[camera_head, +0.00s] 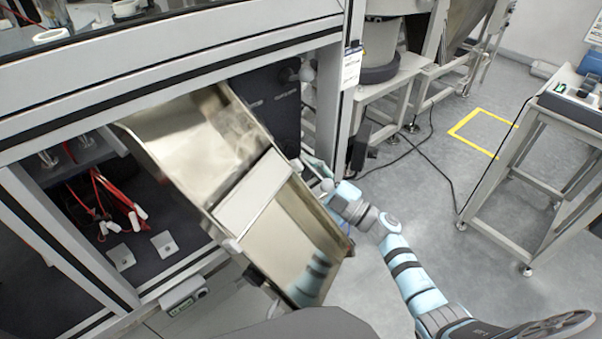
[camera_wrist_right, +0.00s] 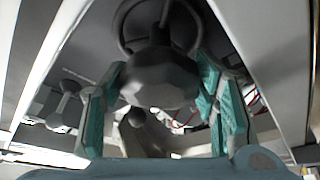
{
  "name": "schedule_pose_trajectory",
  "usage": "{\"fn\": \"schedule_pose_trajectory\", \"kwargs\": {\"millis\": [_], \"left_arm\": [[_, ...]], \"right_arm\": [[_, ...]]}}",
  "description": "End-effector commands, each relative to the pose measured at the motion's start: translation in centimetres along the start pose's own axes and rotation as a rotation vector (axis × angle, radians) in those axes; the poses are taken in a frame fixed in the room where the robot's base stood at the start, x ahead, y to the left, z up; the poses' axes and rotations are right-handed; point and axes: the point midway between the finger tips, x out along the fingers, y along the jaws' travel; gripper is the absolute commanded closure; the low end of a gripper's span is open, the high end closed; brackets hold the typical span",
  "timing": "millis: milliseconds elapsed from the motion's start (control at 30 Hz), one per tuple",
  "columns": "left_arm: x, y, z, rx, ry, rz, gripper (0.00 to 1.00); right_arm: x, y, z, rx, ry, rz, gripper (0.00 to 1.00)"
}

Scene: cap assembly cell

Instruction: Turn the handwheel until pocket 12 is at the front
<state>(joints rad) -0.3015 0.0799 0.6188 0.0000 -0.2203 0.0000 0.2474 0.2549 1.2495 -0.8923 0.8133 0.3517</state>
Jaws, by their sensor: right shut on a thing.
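In the right wrist view a dark grey handwheel (camera_wrist_right: 122,38) shows its ring at the top. A large grey faceted knob (camera_wrist_right: 160,82) stands in front of it, between the teal pads of my right gripper (camera_wrist_right: 165,108). The gripper is shut on this knob. In the head view my right gripper (camera_head: 322,180) is at the right side of the tilted metal chute, by the cabinet's corner post. The chute and gripper hide most of what it holds there. The numbered pockets cannot be made out in either view. My left gripper is not in view.
The shiny metal chute (camera_head: 262,190) slopes out of the cabinet frame (camera_head: 190,62), close beside my right gripper. Red cables (camera_head: 105,195) lie inside the cabinet. A grey bench (camera_head: 570,115) stands at the right. The floor (camera_head: 440,185) between is clear apart from a black cable.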

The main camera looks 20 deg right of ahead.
Motion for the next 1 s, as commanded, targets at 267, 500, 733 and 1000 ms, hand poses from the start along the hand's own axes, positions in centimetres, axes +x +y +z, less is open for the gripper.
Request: {"fn": "schedule_pose_trajectory", "kwargs": {"millis": [267,500,733,1000], "left_arm": [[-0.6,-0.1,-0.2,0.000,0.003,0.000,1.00],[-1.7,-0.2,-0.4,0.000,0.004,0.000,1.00],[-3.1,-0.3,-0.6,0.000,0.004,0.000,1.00],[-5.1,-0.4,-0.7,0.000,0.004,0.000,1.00]], "right_arm": [[0.2,0.1,-0.1,-0.088,0.001,-0.037,0.74],[0.2,0.3,-0.2,-0.256,0.000,-0.107,0.74],[0.3,0.5,-0.3,-0.456,0.001,-0.188,0.74],[0.3,0.6,-0.4,-0.693,0.001,-0.286,0.74]]}}
